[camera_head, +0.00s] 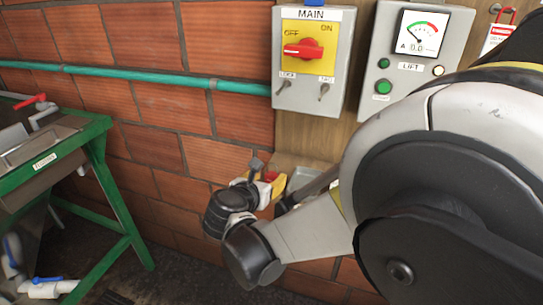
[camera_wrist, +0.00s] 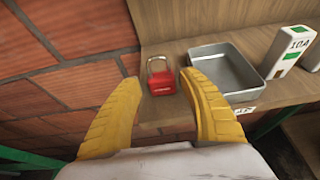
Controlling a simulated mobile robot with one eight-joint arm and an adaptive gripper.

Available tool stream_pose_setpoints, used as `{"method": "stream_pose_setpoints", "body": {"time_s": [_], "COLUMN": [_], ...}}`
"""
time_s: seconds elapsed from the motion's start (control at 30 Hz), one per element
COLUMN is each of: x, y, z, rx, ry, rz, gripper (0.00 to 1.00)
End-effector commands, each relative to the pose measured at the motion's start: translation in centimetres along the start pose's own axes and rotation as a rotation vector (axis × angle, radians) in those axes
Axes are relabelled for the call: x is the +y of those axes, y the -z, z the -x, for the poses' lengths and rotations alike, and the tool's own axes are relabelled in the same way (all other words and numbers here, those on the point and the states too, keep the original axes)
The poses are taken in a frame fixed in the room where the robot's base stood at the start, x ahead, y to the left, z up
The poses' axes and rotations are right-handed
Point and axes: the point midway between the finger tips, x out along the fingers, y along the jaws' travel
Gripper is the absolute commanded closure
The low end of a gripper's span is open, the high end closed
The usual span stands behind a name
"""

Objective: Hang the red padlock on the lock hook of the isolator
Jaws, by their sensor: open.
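The red padlock (camera_wrist: 163,84) with its grey shackle up sits upright on the wooden shelf in the wrist view. My gripper (camera_wrist: 160,78) is open, its yellow fingers spread to the left and right of the padlock, with no clear contact. In the head view my gripper (camera_head: 266,188) is low by the shelf, partly hidden by my wrist. The isolator (camera_head: 313,57), a grey box marked MAIN, hangs above it. Its red handle points toward OFF. The lock hook (camera_head: 284,87) is at its lower left by the LOCK label, and looks empty.
A grey metal tray (camera_wrist: 227,70) stands right of the padlock, with a white box (camera_wrist: 293,48) beyond it. A gauge panel (camera_head: 412,60) is right of the isolator, and a red-and-white tag (camera_head: 500,35) hangs farther right. A green pipe (camera_head: 150,76) runs along the brick wall.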

Motion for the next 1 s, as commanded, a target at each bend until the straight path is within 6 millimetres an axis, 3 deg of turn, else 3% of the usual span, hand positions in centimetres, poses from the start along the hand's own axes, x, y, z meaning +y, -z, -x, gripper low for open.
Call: {"method": "stream_pose_setpoints", "body": {"time_s": [0.1,0.2,0.4,0.43,0.57,1.0], "x": [-0.2,-0.1,-0.1,-0.1,-0.1,-0.1], "y": [0.5,0.3,0.1,0.1,0.1,0.0], "z": [-2.2,-3.2,-3.2,-3.2,-3.2,-3.1], "rx": [0.0,-0.001,0.0,0.0,0.0,0.001], "ry": [0.003,0.001,0.0,0.0,0.0,0.0], "rz": [-0.001,0.0,0.0,0.0,0.0,-0.001], "gripper": [0.51,0.51,0.51,0.56,0.96,0.97]}}
